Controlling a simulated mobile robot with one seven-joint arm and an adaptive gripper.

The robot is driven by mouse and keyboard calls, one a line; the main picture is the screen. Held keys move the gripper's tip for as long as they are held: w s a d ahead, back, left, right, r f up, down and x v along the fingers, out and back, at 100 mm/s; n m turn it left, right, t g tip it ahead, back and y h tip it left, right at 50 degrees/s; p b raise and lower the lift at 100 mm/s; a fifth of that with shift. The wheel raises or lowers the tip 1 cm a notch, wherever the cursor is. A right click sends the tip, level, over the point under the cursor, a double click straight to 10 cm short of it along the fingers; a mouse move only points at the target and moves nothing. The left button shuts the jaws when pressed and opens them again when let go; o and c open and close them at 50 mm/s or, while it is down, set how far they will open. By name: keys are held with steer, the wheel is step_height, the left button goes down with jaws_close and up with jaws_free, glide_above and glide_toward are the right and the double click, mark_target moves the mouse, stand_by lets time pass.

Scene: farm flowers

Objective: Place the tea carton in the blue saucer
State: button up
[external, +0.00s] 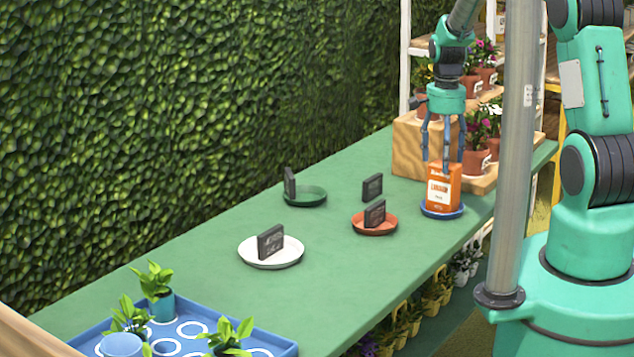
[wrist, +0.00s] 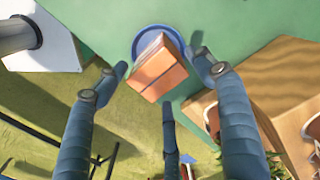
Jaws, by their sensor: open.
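The orange tea carton (external: 443,189) stands upright in the blue saucer (external: 440,213) at the right side of the green table. In the wrist view the carton (wrist: 158,70) covers much of the blue saucer (wrist: 142,41), whose rim shows behind it. My gripper (external: 444,150) is above the carton with its fingers pointing down. In the wrist view the fingers of my gripper (wrist: 160,80) are spread on both sides of the carton, with gaps between. The gripper is open and holds nothing.
A green saucer (external: 305,198), a terracotta saucer (external: 357,228) and a white saucer (external: 291,258) stand on the table, with dark labels by them. A wooden block (external: 407,148) and potted flowers (external: 474,161) are behind the gripper. A blue tray (external: 270,340) with plants is at front left.

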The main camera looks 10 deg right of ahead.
steer(key=shift+r, duration=2)
steer(key=shift+r, duration=0.25)
steer(key=s+d+r+n+t, duration=0.1)
steer(key=s+r, duration=0.5)
steer(key=r, duration=0.3)
steer(key=s+r+n+t, duration=0.1)
steer(key=s+r+n, duration=0.1)
steer(key=s+r, duration=0.6)
steer(key=s+d+r+n+t, duration=0.1)
steer(key=s+r, duration=0.3)
steer(key=r, duration=0.7)
steer(key=s+r+n+t, duration=0.1)
steer(key=s+r+n, duration=0.1)
steer(key=s, duration=1)
steer(key=s+r+n+t, duration=0.1)
steer(key=s+r+n, duration=0.2)
steer(key=s, duration=1)
steer(key=shift+d+r+t, duration=0.3)
steer(key=shift+d+r, duration=0.1)
steer(key=shift+r, duration=0.3)
